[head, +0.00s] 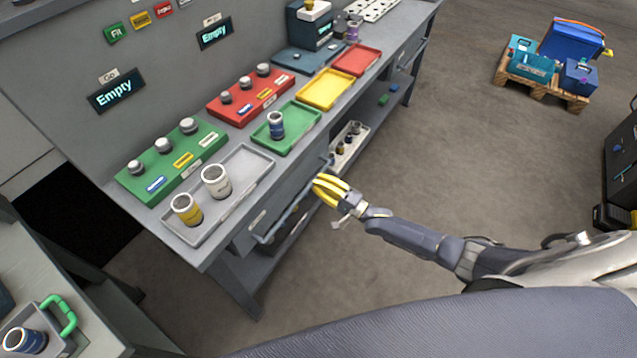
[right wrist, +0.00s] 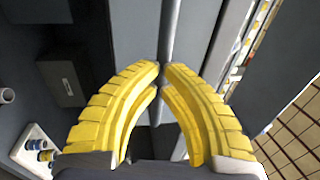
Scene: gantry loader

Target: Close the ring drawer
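The workbench has a grey drawer front (head: 258,219) with a small pale label under its near end. A long bar handle (head: 268,239) runs along this front. How far the drawer stands out is hard to tell, and its inside is hidden. My right gripper (head: 318,187), with yellow fingers, is beside the far end of the handle. In the right wrist view the fingertips (right wrist: 162,66) nearly meet, and a grey bar (right wrist: 171,25) runs up beyond them. I cannot tell whether they touch it. My left gripper is not in view.
On the bench stand a grey tray (head: 262,165) with two cups, a green tray (head: 303,126) with a blue-banded cup, and yellow (head: 325,88) and red trays (head: 356,60). A white tray (head: 341,160) of small parts lies below. The floor to the right is clear up to a pallet (head: 540,86).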

